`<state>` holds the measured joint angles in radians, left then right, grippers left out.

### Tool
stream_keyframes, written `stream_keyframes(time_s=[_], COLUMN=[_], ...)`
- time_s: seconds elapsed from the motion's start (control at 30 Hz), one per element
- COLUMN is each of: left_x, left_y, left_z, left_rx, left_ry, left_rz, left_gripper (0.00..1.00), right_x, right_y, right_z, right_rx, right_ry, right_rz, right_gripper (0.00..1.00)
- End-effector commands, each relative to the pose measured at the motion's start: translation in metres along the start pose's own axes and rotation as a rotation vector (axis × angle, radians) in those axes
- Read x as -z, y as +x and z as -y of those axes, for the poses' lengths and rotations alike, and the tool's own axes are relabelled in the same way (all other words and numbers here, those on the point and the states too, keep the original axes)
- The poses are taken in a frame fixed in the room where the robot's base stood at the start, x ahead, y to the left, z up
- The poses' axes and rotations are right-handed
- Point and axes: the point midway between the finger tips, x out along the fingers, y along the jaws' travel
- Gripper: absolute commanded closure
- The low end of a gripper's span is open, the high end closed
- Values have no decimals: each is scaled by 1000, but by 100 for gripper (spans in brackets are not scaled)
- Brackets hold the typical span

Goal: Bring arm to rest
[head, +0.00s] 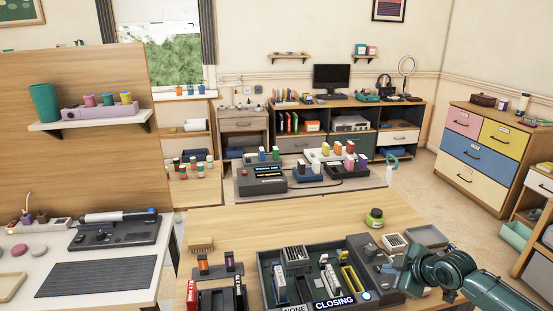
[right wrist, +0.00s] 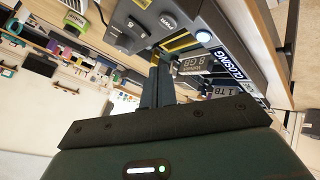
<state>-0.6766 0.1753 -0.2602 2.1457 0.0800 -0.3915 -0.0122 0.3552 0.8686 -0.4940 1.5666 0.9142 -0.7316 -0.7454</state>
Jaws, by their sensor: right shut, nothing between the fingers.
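My right arm, dark green, comes in from the lower right in the head view. My right gripper (head: 406,281) is over the right end of a dark console (head: 262,268) on the wooden table. In the right wrist view my right gripper (right wrist: 157,84) has its two dark fingers together with nothing between them. The console (right wrist: 215,25) shows close beyond the fingertips, with a "CLOSING" label (right wrist: 232,70) and a lit round button (right wrist: 203,35). I cannot tell whether the fingers touch it. My left gripper is not in view.
The wooden table (head: 290,222) has bare room behind the console. A green-lidded jar (head: 375,217) and small grey boxes stand near my right arm.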

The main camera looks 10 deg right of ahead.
Motion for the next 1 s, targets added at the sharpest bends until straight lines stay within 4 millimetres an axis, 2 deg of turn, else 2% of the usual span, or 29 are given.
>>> stream_keyframes(time_s=[0.03,0.07,0.1,0.23,0.3,0.4,0.5,0.6,0.73,1.0], left_x=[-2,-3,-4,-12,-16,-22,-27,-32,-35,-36], left_y=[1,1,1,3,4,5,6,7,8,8], left_z=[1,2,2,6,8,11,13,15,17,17], left_rx=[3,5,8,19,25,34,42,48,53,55], left_ry=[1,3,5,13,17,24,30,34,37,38], left_rz=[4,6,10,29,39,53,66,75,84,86], left_gripper=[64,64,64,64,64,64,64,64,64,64], right_x=[3,6,10,26,34,43,46,45,42,40], right_y=[8,13,18,22,15,-3,-25,-46,-63,-69], right_z=[28,44,70,164,208,259,293,314,325,328], right_rx=[24,32,45,74,75,61,31,-6,-44,-59], right_ry=[20,37,65,206,301,446,583,690,770,796], right_rz=[-14,-26,-42,-107,-138,-168,-179,-177,-169,-164], right_gripper=[100,100,100,100,100,100,100,100,100,100])
